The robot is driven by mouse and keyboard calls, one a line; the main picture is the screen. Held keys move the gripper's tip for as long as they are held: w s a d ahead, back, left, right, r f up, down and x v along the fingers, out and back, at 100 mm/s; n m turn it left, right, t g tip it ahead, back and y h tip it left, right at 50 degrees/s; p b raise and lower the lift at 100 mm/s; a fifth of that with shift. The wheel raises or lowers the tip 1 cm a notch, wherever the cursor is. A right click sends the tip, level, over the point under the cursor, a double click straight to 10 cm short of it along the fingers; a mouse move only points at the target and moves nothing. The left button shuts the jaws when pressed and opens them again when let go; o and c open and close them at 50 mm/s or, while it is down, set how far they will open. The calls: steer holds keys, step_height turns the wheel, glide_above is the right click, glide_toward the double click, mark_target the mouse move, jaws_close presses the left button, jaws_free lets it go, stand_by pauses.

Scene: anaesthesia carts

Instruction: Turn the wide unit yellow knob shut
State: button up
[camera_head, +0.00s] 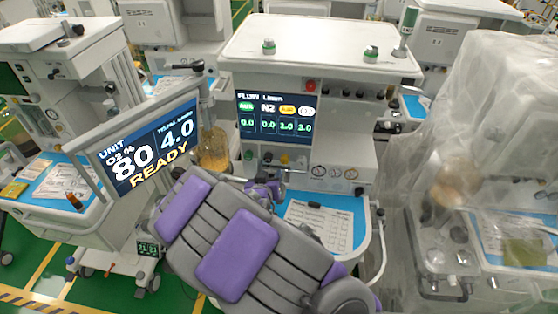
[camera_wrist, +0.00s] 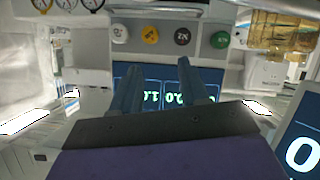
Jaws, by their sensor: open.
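The wide unit (camera_head: 320,48) is the white cart at the centre of the head view. Its flow screen (camera_head: 276,117) shows a yellow-labelled column that appears to read 1.0. In the wrist view, which looks upside down, the yellow knob (camera_wrist: 150,35) sits in a row between a white knob (camera_wrist: 119,34) and a black knob (camera_wrist: 182,36); a green knob (camera_wrist: 220,40) is at the end. My gripper (camera_wrist: 158,64) is open and empty, its fingers short of the row in the picture. My gripper also shows in the head view (camera_head: 264,188), in front of the unit.
A tilted screen (camera_head: 150,150) reading READY stands left of my arm. A blue work surface (camera_head: 350,205) with a paper sheet lies below the unit's panel. A plastic-draped cart (camera_head: 480,130) stands at right. An amber canister (camera_head: 213,150) hangs beside the wide unit.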

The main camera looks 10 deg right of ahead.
mark_target(284, 160)
steer(key=w+d+f, duration=0.1)
steer(key=w+d, duration=0.3)
steer(key=w+d+f, duration=0.1)
steer(key=w+d, duration=0.1)
steer(key=shift+f, duration=0.35)
steer(key=w, duration=0.1)
steer(key=w+f, duration=0.1)
steer(key=w, duration=0.1)
steer(key=w+f, duration=0.1)
steer(key=shift+w+a, duration=0.2)
steer(key=shift+a, duration=0.05)
steer(key=shift+w+d+f, duration=0.2)
steer(key=shift+w+d, duration=0.35)
steer(key=shift+d, duration=0.35)
steer(key=shift+a, duration=0.35)
steer(key=c, duration=0.4)
steer(key=shift+d+b, duration=0.1)
steer(key=shift+b, duration=0.2)
steer(key=shift+c, duration=1.4)
